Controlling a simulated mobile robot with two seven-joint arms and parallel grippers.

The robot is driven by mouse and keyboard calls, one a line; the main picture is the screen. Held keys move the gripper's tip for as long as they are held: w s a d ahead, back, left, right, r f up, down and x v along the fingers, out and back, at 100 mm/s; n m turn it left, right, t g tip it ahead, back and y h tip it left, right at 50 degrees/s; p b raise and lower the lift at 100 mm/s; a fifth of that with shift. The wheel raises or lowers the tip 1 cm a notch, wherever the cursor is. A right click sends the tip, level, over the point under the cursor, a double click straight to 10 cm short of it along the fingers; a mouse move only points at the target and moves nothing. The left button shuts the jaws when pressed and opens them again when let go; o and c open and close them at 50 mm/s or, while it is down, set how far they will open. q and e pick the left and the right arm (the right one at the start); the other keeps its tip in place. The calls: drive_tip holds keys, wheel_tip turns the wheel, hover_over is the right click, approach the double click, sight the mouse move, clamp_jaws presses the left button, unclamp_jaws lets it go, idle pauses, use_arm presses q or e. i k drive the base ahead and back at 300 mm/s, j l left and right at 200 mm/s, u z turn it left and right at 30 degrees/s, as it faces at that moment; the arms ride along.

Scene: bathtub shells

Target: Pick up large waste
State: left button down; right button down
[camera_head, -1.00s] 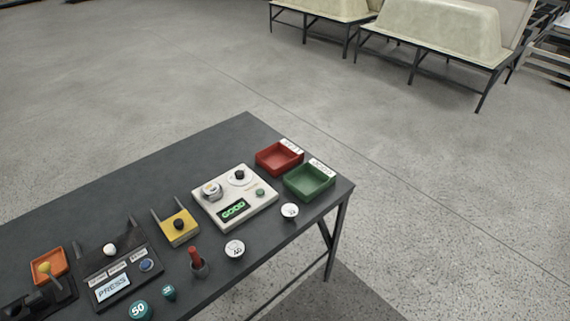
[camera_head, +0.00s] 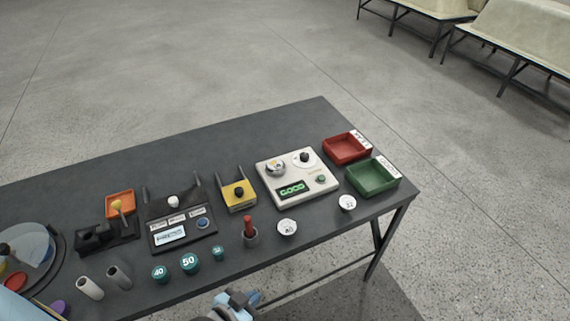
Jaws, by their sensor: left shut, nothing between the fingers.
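No object in view is clearly recognisable as large waste. The pale bathtub shells (camera_head: 530,35) rest on dark metal stands on the floor at the top right, far from my grippers. My left gripper (camera_head: 238,303) shows partly at the bottom edge, in front of the table's near edge. It is shut and empty, with its lower part cut off by the frame. My right gripper is not in view.
A dark table (camera_head: 250,140) runs across the view. Open concrete floor lies behind.

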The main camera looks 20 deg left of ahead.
sight(276, 165)
drive_tip(key=i+l, duration=0.6)
drive_tip(key=i+l+u, duration=0.2)
drive_tip(key=l+u, duration=0.15)
drive_tip(key=u, duration=0.15)
drive_tip(key=i+l+u, duration=0.15)
drive_tip(key=l+u, duration=0.3)
drive_tip(key=i+j+u, duration=0.1)
drive_tip(key=u, duration=0.3)
drive_tip(key=i+j+u, duration=0.1)
drive_tip(key=u, duration=0.3)
drive_tip(key=i+j+u, duration=0.1)
drive_tip(key=u, duration=0.3)
drive_tip(key=i, duration=0.2)
